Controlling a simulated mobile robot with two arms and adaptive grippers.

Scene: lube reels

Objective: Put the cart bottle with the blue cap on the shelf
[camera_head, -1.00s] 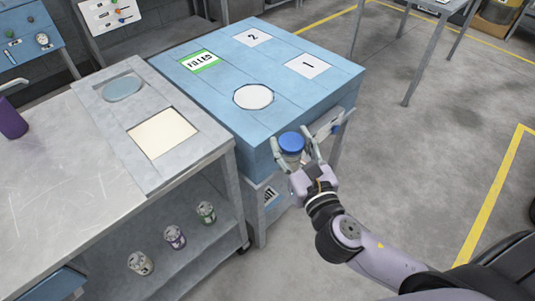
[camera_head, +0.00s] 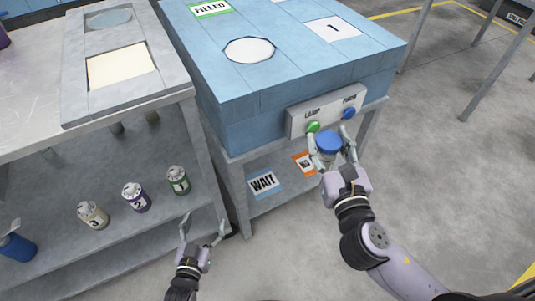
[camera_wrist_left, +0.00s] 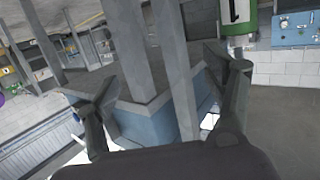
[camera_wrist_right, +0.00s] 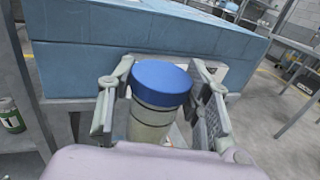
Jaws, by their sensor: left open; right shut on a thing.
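The bottle with the blue cap (camera_head: 328,142) is upright in my right gripper (camera_head: 332,150), in front of the blue workbench's control panel. In the right wrist view its blue cap (camera_wrist_right: 161,84) and pale body show between the two fingers, which are shut on it. My left gripper (camera_head: 203,238) is open and empty, low in front of the grey cart. In the left wrist view its fingers (camera_wrist_left: 160,100) are wide apart with nothing between them. The shelf under the blue workbench (camera_head: 284,198) carries a blue WAIT label (camera_head: 264,183) and an orange label (camera_head: 304,163).
A dark blue container (camera_head: 16,246) lies at left. The panel has a green button (camera_head: 313,127) and a blue button (camera_head: 349,113).

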